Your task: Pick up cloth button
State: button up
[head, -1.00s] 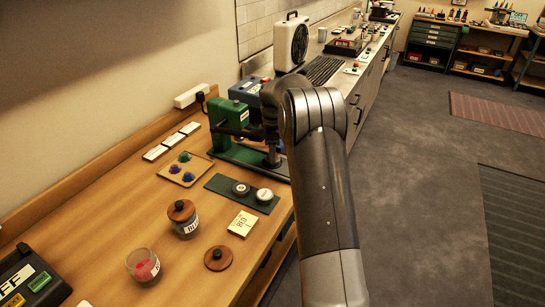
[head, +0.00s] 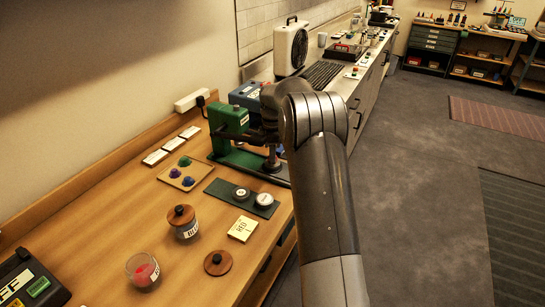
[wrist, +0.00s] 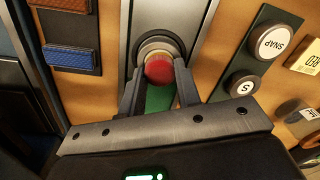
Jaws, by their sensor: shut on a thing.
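A round red cloth button (wrist: 158,68) is between the fingertips of my gripper (wrist: 160,78) in the wrist view, which is shut on it. Just beyond it is a round metal die (wrist: 161,42) on the grey metal part of the press. I cannot tell whether the button still touches the die. In the head view the green press (head: 229,119) stands at the right edge of the wooden table. My arm hides the gripper and the button there.
A dark green strip (head: 222,187) with two round dies lies in front of the press. A tray (head: 196,166) of small coloured pieces, lidded jar (head: 184,228), glass of red pieces (head: 142,269), wooden lid (head: 218,262) and yellow card (head: 243,228) lie nearby. Bare wood is left.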

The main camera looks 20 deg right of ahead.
jog(key=r, duration=0.2)
jog(key=d+r, duration=0.1)
jog(key=r, duration=0.1)
jog(key=shift+s, duration=0.35)
jog(key=s+d+r, duration=0.6)
jog(key=d, duration=0.2)
jog(key=shift+s, duration=0.3)
jog(key=s+a+r, duration=0.1)
jog(key=s+a, duration=0.3)
jog(key=a, duration=0.7)
jog(key=s+a+r+m, duration=0.1)
jog(key=s+a, duration=0.3)
jog(key=a, duration=0.7)
jog(key=s+a+r, duration=0.1)
jog(key=s+a, duration=0.3)
jog(key=a, duration=0.8)
jog(key=s+a+r+n, duration=0.1)
jog(key=s+a, duration=1.1)
jog(key=a, duration=0.3)
jog(key=shift+a+f, duration=0.1)
jog(key=shift+f, duration=2.7)
